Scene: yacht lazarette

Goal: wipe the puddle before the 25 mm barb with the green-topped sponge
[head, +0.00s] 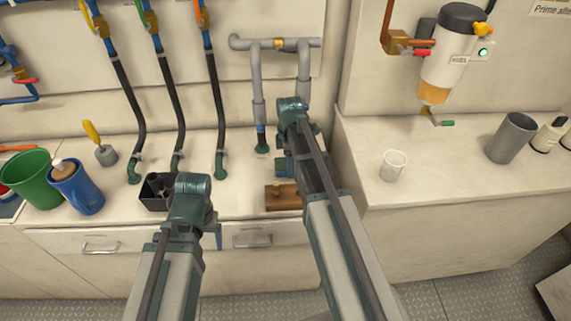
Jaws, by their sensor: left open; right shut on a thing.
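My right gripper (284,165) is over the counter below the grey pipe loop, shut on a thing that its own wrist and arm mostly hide. I cannot make out what it is. No green-topped sponge shows clearly anywhere. My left gripper (187,200) is open, beside the black tray, its fingers mostly hidden by its wrist. No size marking is readable and I cannot make out a puddle.
A black tray of fittings (151,202) and a wooden block with a brass piece (280,204) lie near the counter's front edge. A green bucket (28,180) and blue cup (87,197) stand left. A white cup (393,166) and grey cup (511,139) stand on the right counter.

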